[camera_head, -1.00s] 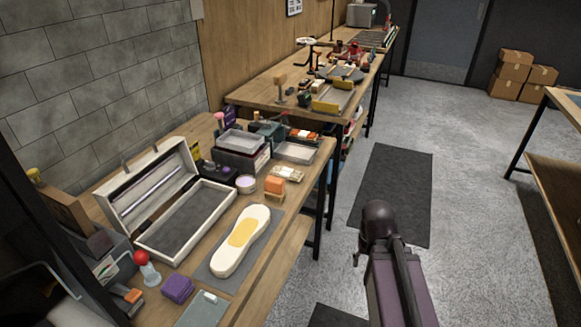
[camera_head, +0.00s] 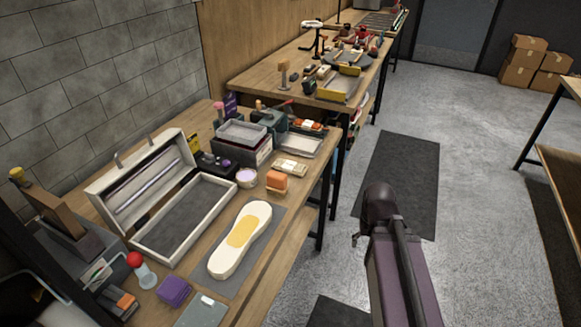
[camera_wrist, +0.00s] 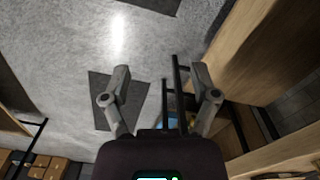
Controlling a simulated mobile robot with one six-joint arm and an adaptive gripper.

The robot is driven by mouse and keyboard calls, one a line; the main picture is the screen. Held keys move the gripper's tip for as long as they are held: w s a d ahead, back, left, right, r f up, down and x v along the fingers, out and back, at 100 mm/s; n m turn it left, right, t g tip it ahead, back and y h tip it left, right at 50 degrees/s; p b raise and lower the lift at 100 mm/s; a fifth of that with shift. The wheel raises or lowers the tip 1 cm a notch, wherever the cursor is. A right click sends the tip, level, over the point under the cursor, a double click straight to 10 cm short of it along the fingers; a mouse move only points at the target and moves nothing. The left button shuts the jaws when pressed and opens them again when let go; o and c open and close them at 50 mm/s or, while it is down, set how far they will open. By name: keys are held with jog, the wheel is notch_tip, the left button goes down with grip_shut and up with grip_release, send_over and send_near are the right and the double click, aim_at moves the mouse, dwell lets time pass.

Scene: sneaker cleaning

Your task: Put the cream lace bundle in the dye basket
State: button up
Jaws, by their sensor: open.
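A small cream bundle (camera_head: 290,168), which looks like the lace bundle, lies on the near workbench, behind an orange block. Which container is the dye basket I cannot tell for sure; a grey open container (camera_head: 241,131) sits on a dark box, and a shallow grey tray (camera_head: 299,145) stands to its right. My gripper (camera_wrist: 160,80) shows in the wrist view with its two fingers spread wide and nothing between them. It is over the floor area, away from the bundle. In the head view my arm rises at the lower right, right of the bench; the fingers cannot be made out.
A second bench (camera_head: 260,88) stands behind. Floor with dark mats is clear right of the benches.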

jog(key=w+a+r+n+p, duration=0.2)
jog(key=w+a+r+p, duration=0.1)
jog(key=w+r, duration=0.1)
jog(key=w+a+r+n+p, duration=0.3)
jog(key=w+a+p, duration=0.1)
jog(key=w, duration=0.2)
jog(key=w+a+r+n+p, duration=0.2)
jog(key=w+a+r+p, duration=0.1)
jog(key=w+r+p, duration=0.1)
jog(key=shift+w+a+r, duration=0.3)
jog(key=shift+w, duration=0.3)
notch_tip(320, 180, up, 9)
jog(key=n+p, duration=0.7)
jog(key=p, duration=0.2)
send_over(289, 164)
jog(key=shift+d+f, duration=0.15)
jog(key=shift+d, duration=0.05)
jog(key=shift+f, duration=0.1)
notch_tip(289, 164, down, 8)
jog(key=b, duration=0.8)
jog(key=shift+f+b, duration=0.25)
jog(key=shift+b, duration=0.05)
jog(key=shift+f, duration=0.1)
jog(key=shift+a+f+b, duration=0.15)
jog(key=shift+f+b, duration=2.35)
jog(key=shift+b, duration=0.1)
